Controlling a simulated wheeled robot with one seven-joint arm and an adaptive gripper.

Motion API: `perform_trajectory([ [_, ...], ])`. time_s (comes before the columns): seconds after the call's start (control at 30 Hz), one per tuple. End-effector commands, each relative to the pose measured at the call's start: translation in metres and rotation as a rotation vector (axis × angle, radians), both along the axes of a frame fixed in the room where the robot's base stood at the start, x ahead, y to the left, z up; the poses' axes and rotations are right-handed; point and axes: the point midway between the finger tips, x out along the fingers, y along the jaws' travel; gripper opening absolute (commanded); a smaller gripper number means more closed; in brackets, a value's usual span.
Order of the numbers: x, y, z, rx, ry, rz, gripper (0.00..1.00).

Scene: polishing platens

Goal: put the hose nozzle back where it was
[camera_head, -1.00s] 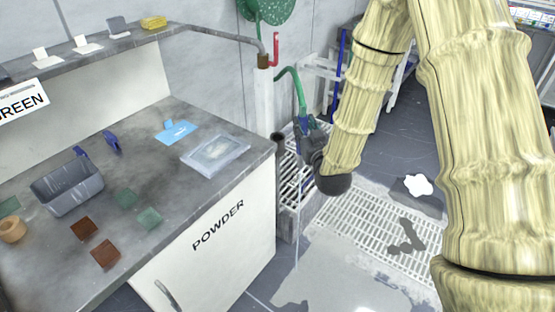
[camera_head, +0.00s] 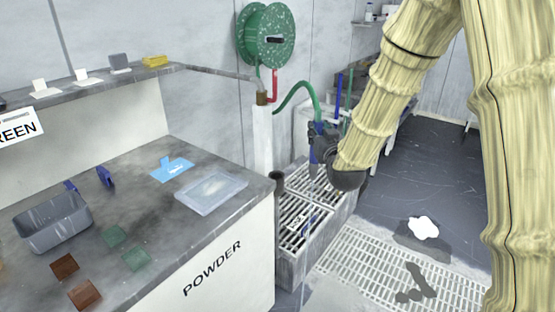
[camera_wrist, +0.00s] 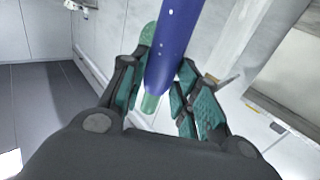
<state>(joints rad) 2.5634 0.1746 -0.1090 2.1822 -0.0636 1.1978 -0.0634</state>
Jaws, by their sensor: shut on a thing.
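The hose nozzle is a blue body (camera_wrist: 174,45) held between the two fingers of my gripper (camera_wrist: 160,70) in the wrist view. In the head view my gripper (camera_head: 321,138) is at the end of my arm, above the grated sink, with a little of the blue nozzle showing. The green hose (camera_head: 297,92) arches from beside the white post (camera_head: 262,140) to my gripper. A dark open cup (camera_head: 277,178) sits beside the post at the bench corner, apart from the nozzle. The nozzle's tip is hard to make out.
The grated sink (camera_head: 342,212) stands right of the powder bench (camera_head: 225,222). A green hose reel (camera_head: 266,36) and a red pipe (camera_head: 274,85) are behind. The bench holds a grey bin (camera_head: 52,224) and a clear-lidded case (camera_head: 211,191). A floor grate (camera_head: 375,262) lies in front.

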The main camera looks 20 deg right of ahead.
Motion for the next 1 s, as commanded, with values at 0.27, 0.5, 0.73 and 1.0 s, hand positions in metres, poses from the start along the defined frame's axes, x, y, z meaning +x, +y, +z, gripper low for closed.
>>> perform_trajectory([
  [0.27,0.046,0.037,0.001,0.000,0.000,0.002,0.00],
  [0.5,0.084,0.067,0.002,0.000,-0.001,0.002,0.00],
  [0.73,0.121,0.096,0.001,0.001,-0.001,0.003,0.00],
  [1.0,0.118,0.092,-0.051,0.000,0.003,0.000,0.00],
])
